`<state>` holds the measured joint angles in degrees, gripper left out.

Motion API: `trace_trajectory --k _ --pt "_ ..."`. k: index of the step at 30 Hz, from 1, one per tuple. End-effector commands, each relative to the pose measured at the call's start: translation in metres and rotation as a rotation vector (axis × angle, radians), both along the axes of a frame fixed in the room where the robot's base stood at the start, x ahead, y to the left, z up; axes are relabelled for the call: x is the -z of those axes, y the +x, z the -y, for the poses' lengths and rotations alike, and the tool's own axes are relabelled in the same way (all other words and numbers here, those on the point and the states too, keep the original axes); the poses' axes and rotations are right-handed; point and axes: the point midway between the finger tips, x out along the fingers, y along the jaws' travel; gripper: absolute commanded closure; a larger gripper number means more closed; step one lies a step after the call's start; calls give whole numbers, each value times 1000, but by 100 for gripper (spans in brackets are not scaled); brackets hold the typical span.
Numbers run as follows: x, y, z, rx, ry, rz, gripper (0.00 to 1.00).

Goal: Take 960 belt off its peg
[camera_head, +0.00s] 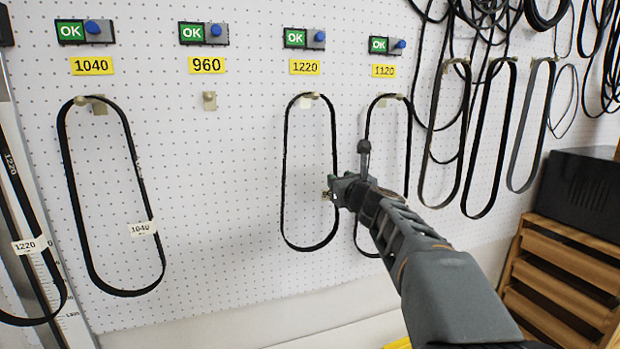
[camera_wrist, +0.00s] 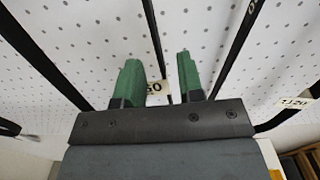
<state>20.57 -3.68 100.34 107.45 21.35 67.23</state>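The yellow 960 sign (camera_head: 207,65) has a bare peg (camera_head: 209,100) below it. A black belt (camera_head: 284,170) hangs from the peg under the 1220 sign (camera_head: 304,68).
A belt tagged 1040 (camera_head: 75,190) hangs under the 1040 sign (camera_head: 92,66). Another belt (camera_head: 409,150) hangs just right of my gripper under the 1120 sign (camera_head: 383,71). More belts hang farther right. A wooden rack (camera_head: 565,260) with a black box (camera_head: 585,190) stands at the right.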

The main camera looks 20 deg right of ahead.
Motion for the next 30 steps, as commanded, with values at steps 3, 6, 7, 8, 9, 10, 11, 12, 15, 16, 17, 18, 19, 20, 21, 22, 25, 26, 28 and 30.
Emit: trace_trajectory --k 3,6,7,8,9,10,11,12,15,16,17,18,19,20,21,22,25,26,28,30 --pt "-2 17 0 -1 1 -2 65" --pt "-1 26 0 -2 0 -1 65" --pt "-1 27 0 -2 1 -1 65" --pt "-1 29 0 -2 0 -1 65" --pt "-1 30 0 -2 0 -1 65" --pt "-1 30 0 -1 0 -1 65" --pt "-1 30 0 -1 0 -1 65" --pt "0 30 0 -1 0 0 65" --pt "0 30 0 -1 -1 0 65" --pt "0 30 0 -1 -1 0 65" --pt "0 30 0 -1 -1 0 68" --pt "0 30 0 -1 -1 0 72" --pt "0 30 0 -1 -1 0 74" --pt "0 30 0 -1 -1 0 77" --pt "0 30 0 -1 -1 0 81" --pt "0 30 0 -1 -1 0 84" --pt "0 30 0 -1 -1 0 94" --pt "0 30 0 -1 -1 0 96" --pt "0 30 0 -1 -1 0 100" --pt "0 30 0 -1 -1 0 100"
